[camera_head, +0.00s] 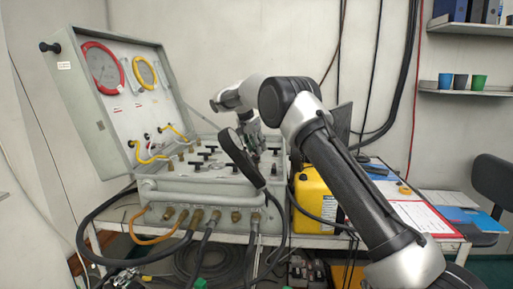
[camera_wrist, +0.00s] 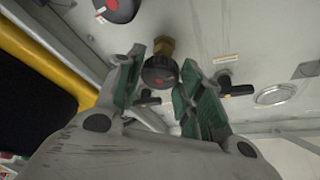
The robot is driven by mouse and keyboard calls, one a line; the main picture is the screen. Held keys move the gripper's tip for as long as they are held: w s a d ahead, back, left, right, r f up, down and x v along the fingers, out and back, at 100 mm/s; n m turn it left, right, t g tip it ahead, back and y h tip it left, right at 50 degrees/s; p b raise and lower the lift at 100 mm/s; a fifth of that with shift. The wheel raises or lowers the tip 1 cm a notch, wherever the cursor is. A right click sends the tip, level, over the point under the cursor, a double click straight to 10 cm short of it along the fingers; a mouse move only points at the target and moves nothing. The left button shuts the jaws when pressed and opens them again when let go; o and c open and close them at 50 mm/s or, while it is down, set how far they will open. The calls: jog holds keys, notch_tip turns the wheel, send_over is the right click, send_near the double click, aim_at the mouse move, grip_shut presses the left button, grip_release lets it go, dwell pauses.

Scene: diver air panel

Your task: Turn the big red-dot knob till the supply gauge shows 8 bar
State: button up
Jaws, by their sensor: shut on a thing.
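In the wrist view a black knob with a red dot (camera_wrist: 159,71) sits on a brass stem between the two green-padded fingers of my gripper (camera_wrist: 163,77), which is shut on it. Another black knob with a red dot (camera_wrist: 116,9), larger in the picture, is cut off by the top edge. In the head view my gripper is over the right side of the panel (camera_head: 180,166), mostly hidden by my arm and a dark round-headed object. The lid holds a large red-rimmed gauge (camera_head: 101,67) and a smaller yellow-rimmed gauge (camera_head: 145,73). Their readings are too small to tell.
The dark round-headed object (camera_head: 240,157) on a stalk stands in front of the panel. Several black T-handles (camera_head: 196,163) stick up from it. A yellow canister (camera_head: 314,203) is at the right. Hoses (camera_head: 110,205) hang along the front.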

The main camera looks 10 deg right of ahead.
jog(key=shift+m, duration=0.6)
jog(key=o, duration=1)
jog(key=shift+a+r, duration=0.1)
jog(key=v, duration=1.1)
jog(key=shift+a+r, duration=0.3)
jog(key=shift+w, duration=0.1)
